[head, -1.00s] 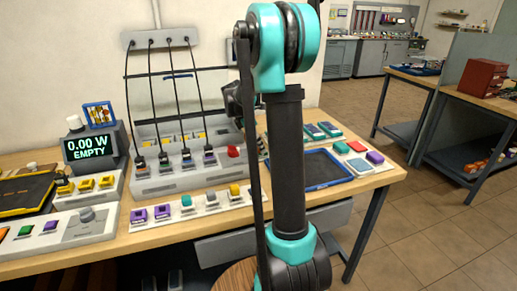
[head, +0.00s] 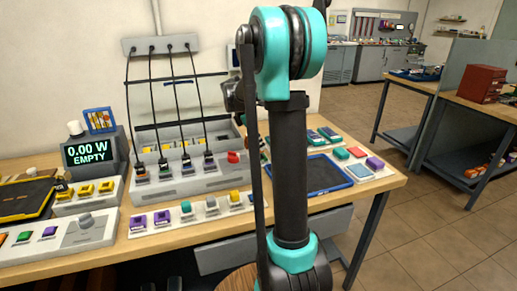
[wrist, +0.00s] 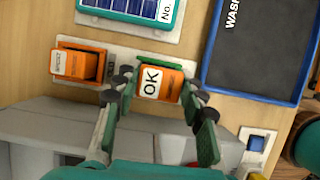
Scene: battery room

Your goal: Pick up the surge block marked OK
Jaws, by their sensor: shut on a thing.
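In the wrist view an orange surge block (wrist: 158,92) with a white label reading OK sits between the two fingers of my gripper (wrist: 157,84). The fingers are closed on its left and right sides. The label faces the camera. I cannot tell whether the block is raised off the pale strip behind it. A second orange block (wrist: 78,63) stands to the left in an orange holder, apart from my fingers; its small label is not clearly readable. In the head view my arm hides the gripper and the OK block.
A blue-rimmed tray (wrist: 206,78) lies right of the gripper; it also shows in the head view (head: 349,181). A green-framed panel (wrist: 135,8) lies beyond the block. A grey cable station (head: 185,184) stands left of my arm. The display (head: 91,153) reads 0.00 W EMPTY.

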